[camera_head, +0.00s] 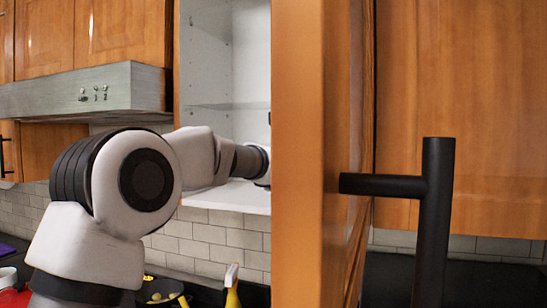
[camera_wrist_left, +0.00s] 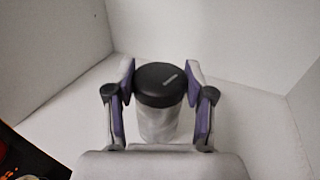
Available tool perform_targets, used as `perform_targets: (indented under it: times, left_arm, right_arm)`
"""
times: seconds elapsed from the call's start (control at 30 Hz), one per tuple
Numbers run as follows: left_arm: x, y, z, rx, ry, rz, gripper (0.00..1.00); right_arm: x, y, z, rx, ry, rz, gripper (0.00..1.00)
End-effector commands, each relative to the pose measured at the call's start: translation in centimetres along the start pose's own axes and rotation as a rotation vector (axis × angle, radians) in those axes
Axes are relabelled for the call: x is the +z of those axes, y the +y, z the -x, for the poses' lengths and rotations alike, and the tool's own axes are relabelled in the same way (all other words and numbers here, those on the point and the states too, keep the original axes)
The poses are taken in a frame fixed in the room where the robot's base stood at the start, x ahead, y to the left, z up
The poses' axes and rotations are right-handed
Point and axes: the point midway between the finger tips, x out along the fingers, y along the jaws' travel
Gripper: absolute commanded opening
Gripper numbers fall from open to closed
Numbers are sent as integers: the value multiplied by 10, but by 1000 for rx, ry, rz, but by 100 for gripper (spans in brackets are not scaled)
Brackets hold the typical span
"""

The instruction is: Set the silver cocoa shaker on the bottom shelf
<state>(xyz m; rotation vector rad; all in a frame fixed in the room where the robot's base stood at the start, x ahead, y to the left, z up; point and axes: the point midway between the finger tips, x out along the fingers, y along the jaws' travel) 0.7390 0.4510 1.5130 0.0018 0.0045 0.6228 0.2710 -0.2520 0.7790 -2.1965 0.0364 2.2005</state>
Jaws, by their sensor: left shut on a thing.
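The cocoa shaker (camera_wrist_left: 160,122) shows in the left wrist view, with a pale silver-grey body and a black lid. My left gripper (camera_wrist_left: 161,78) is shut on it, one finger on each side near the lid. The shaker is inside the white cabinet, over the bottom shelf (camera_wrist_left: 252,125); I cannot tell whether its base touches it. In the head view the bottom shelf (camera_head: 228,198) shows under my left arm, which reaches into the cabinet. The open door hides my left gripper and the shaker there. My right gripper is not in view.
The open wooden cabinet door (camera_head: 298,150) with its black handle (camera_head: 434,215) stands close in front. A glass shelf (camera_head: 225,106) crosses the cabinet higher up. A range hood (camera_head: 85,90) is to the left. The shelf around the shaker looks clear.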

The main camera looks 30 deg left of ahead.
Motion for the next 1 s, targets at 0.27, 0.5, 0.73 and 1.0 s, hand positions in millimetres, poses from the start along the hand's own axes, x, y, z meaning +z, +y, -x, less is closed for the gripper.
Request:
perform_targets:
  times: [0.27,0.5,0.73,1.0]
  left_arm:
    - [-24,0,1,0,-1,-1,0]
    - [-26,0,1,0,-1,0,74]
    - [-25,0,1,0,-1,0,78]
    - [-27,-1,16,-2,-1,1,78]
  right_arm:
    - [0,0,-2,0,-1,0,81]
    - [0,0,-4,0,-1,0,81]
    - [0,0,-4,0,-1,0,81]
    - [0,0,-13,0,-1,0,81]
